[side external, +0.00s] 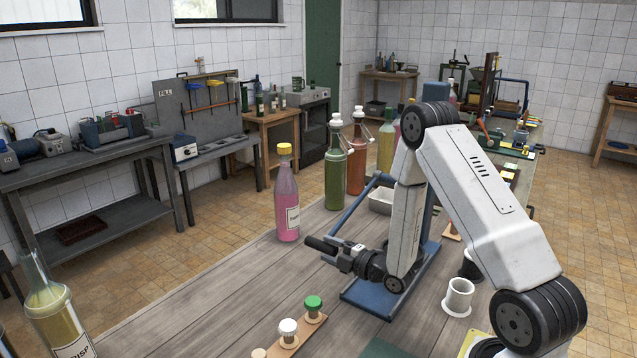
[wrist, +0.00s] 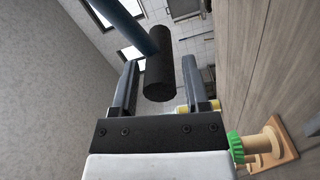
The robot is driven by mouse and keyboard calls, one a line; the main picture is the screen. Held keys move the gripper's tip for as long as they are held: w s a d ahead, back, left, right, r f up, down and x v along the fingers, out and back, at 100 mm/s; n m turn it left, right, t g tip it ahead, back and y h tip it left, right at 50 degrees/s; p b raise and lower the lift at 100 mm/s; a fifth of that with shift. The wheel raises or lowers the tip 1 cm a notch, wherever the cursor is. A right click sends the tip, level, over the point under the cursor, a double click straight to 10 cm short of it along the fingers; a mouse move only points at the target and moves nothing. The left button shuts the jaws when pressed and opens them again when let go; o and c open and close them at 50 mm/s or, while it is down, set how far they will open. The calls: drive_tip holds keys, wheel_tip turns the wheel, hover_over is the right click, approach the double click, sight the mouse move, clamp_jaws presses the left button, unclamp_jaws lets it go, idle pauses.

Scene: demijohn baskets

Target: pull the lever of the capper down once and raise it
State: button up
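The capper stands on the wooden table, its blue base (side external: 372,300) partly hidden behind my arm. Its blue lever (side external: 352,208) slopes down to the left and ends in a black grip (side external: 319,243). In the wrist view the black grip (wrist: 160,78) lies between my two fingers, with the blue lever rod (wrist: 122,22) running off to the upper left. My gripper (wrist: 158,82) is open, with a gap visible on each side of the grip. In the side view my gripper (side external: 336,250) is at the grip. Whether a bottle stands in the capper is hidden by my arm.
A pink bottle (side external: 287,205) stands behind the grip, with green (side external: 336,170) and orange (side external: 358,160) bottles farther back. A wooden strip (side external: 298,334) with several stoppers lies in front. A white cup (side external: 458,297) stands right of the base.

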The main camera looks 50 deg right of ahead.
drive_tip(key=shift+o, duration=0.4)
drive_tip(key=shift+s, duration=0.1)
drive_tip(key=shift+s, duration=3.8)
